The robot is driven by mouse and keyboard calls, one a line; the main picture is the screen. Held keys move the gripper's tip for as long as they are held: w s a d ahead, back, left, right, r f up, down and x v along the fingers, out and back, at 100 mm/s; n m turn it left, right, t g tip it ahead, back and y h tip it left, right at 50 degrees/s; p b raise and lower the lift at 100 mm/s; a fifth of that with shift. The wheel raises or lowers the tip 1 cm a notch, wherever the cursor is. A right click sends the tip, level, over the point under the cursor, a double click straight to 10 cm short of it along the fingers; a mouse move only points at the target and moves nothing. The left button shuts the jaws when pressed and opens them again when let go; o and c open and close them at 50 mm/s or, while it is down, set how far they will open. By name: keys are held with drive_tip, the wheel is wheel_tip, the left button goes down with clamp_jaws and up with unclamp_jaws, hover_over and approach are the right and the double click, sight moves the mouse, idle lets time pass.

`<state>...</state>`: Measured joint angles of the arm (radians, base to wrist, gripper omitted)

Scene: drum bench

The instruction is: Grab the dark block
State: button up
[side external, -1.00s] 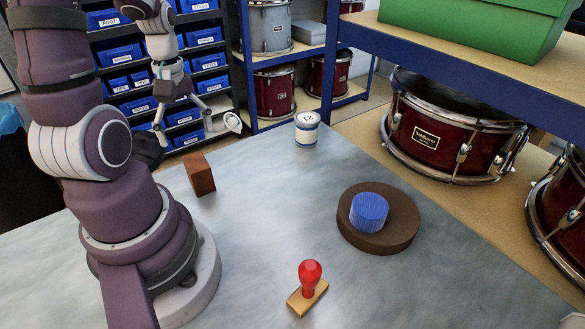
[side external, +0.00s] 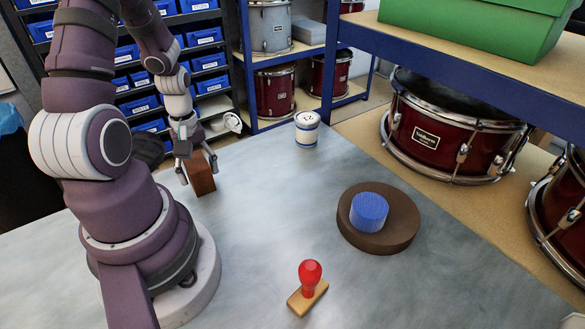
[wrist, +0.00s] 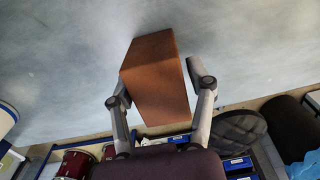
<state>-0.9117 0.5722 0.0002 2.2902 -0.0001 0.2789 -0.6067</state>
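The dark block (side external: 201,176) is a reddish-brown box standing upright on the grey table near my arm. In the wrist view the block (wrist: 155,82) sits between the two fingers. My gripper (side external: 196,164) is at the block's upper part, with one finger on its left and the other at its right or far side. In the wrist view my gripper (wrist: 160,90) is open, its fingers straddling the block. The finger contact is not clear. The block's far faces are hidden.
A white and blue can (side external: 307,130) stands at the table's back edge. A blue cylinder (side external: 368,210) sits on a round brown disc (side external: 402,236). The table between block and disc is clear.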

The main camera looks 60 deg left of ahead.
drive_tip(key=c, duration=0.8)
drive_tip(key=shift+r, duration=0.1)
